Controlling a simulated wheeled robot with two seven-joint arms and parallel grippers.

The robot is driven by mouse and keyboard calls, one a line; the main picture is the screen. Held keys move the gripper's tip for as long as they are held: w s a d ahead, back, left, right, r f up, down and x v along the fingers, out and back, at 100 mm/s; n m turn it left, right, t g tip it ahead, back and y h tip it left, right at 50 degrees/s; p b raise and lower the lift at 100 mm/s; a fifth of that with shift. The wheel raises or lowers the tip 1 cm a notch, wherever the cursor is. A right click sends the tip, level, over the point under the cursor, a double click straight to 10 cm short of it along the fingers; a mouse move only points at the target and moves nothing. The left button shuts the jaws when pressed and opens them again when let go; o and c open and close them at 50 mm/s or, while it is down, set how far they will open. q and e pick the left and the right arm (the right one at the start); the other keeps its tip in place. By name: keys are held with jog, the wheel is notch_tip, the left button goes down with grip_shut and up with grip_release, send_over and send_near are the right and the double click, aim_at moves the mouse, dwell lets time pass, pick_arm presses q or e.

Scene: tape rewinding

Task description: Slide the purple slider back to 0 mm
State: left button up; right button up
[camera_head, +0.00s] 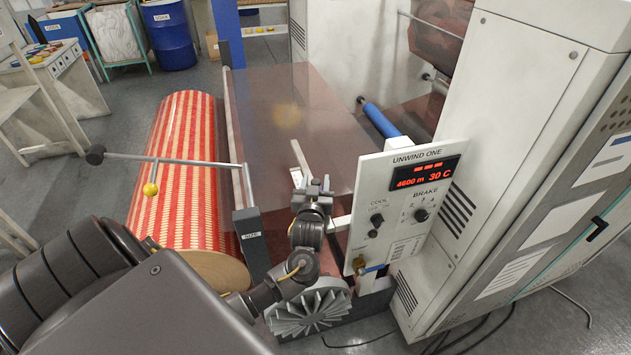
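My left arm comes in from the lower left, and its gripper (315,187) is over the machine's side frame, just left of the control panel. The finger gap is too small to read, so I cannot tell if it is open or shut. A pale scale-like strip (299,160) stands right behind the gripper, close to its fingertips. I cannot make out the purple slider; it may be hidden by the gripper. My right gripper is not in view.
The UNWIND ONE panel (407,205) with knobs and a red display stands close to the gripper's right. A red-and-cream striped roll (183,140) lies left, with a lever bar (170,160) across it. A grey finned wheel (310,313) sits below. A tall white cabinet (510,130) fills the right.

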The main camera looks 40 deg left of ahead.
pick_arm(q)
jog(key=b+v, duration=0.1)
jog(key=v, duration=0.9)
jog(key=shift+s+d+b, duration=0.15)
jog(key=shift+s+b, duration=0.2)
jog(key=shift+b, duration=0.05)
